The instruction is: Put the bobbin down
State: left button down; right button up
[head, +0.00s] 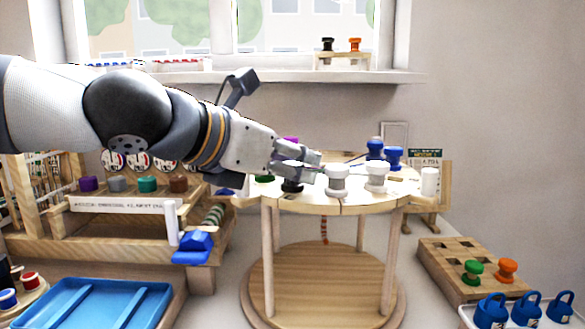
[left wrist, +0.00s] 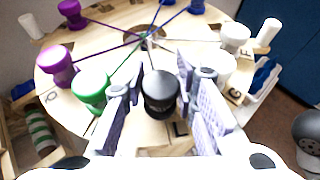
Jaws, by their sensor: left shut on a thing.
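The black bobbin (head: 292,187) is between the fingers of my left gripper (head: 298,170), low over the near edge of the round wooden table (head: 335,207). In the left wrist view the black bobbin (left wrist: 160,92) stands roughly upright between both pads, and the gripper is shut on it. A dark slot (left wrist: 181,129) shows in the tabletop just beside it. I cannot tell whether the bobbin's base touches the wood. My right gripper is not in view.
A green bobbin (left wrist: 91,90) and purple bobbins (left wrist: 56,66) stand left of the gripper in the wrist view. White bobbins (head: 337,180) and blue bobbins (head: 375,149) stand to the right. Coloured threads run to a central hole. A peg block (head: 465,267) sits lower right.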

pick_arm(q)
jog(key=c, duration=1.6)
grip_release()
jog(key=shift+s+a+r, duration=0.1)
jog(key=shift+s+r, duration=0.05)
jog(key=shift+r, duration=0.25)
jog(key=p+v, duration=0.1)
jog(key=v, duration=0.4)
jog(key=p+v, duration=0.2)
jog(key=v, duration=0.4)
jog(key=shift+s+a+f, duration=0.15)
jog(key=shift+s+a, duration=0.05)
jog(key=shift+s, duration=0.1)
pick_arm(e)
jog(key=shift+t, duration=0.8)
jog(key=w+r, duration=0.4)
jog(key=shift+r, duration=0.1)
